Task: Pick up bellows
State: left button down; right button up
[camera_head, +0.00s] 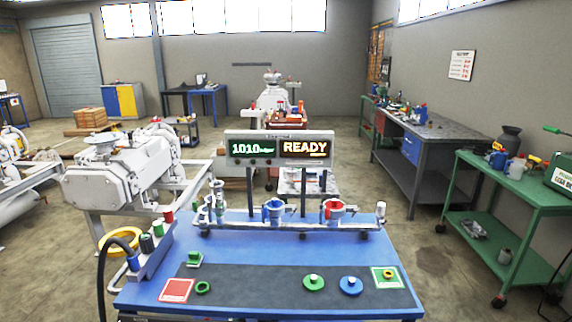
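I cannot tell for sure which thing is the bellows. A small metallic upright piece (217,197) stands at the back left of the blue bench (150,298). Two metal fittings stand along the rear rail, one with a blue part (273,209) and one with a red part (333,209). A black curved hose (103,262) hangs at the bench's left side. Neither of my grippers shows in the head view.
A display (279,149) above the bench reads "1010" and "READY". Green (314,283) and blue (351,286) discs lie on the dark mat (255,288). A white pump (113,170) stands left, a green cart (527,200) right. The floor between bench and cart is open.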

aim_at(219, 204)
jog(key=j+z, duration=0.15)
jog(key=z, duration=0.2)
jog(key=j+z, duration=0.15)
jog(key=z, duration=0.15)
jog(key=j+z, duration=0.45)
jog(key=j, duration=0.65)
jog(key=k, duration=0.05)
